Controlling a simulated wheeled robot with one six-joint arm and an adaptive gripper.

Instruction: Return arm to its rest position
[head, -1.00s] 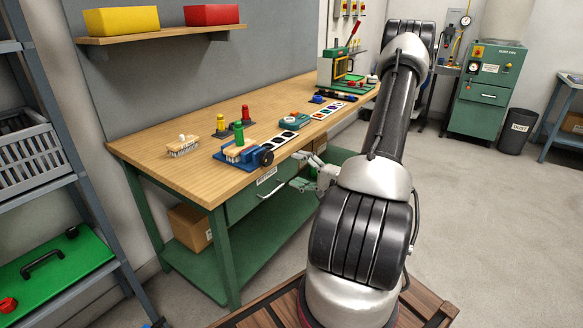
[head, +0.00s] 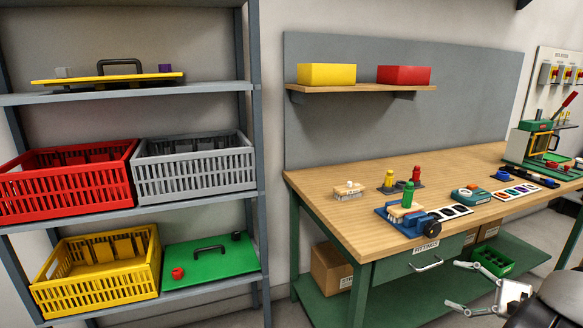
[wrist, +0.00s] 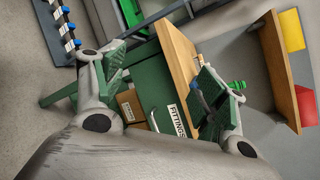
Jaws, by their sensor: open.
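My gripper (head: 456,285) is at the lower right of the head view, in front of the workbench (head: 330,222) and below the level of its top. Its two fingers are spread apart with nothing between them. In the wrist view my gripper (wrist: 160,68) also shows open and empty, with the bench's drawer front labelled FITTINGS (wrist: 176,121) seen beyond the fingers. The rest of my arm is mostly out of the head view, cut off at the lower right corner.
A shelf rack (head: 256,150) with red (head: 65,185), grey (head: 195,170) and yellow (head: 100,270) crates stands left. The bench holds a blue fixture (head: 410,220), a brush (head: 348,191) and a green press (head: 530,145). A green crate (head: 492,261) sits on its lower shelf.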

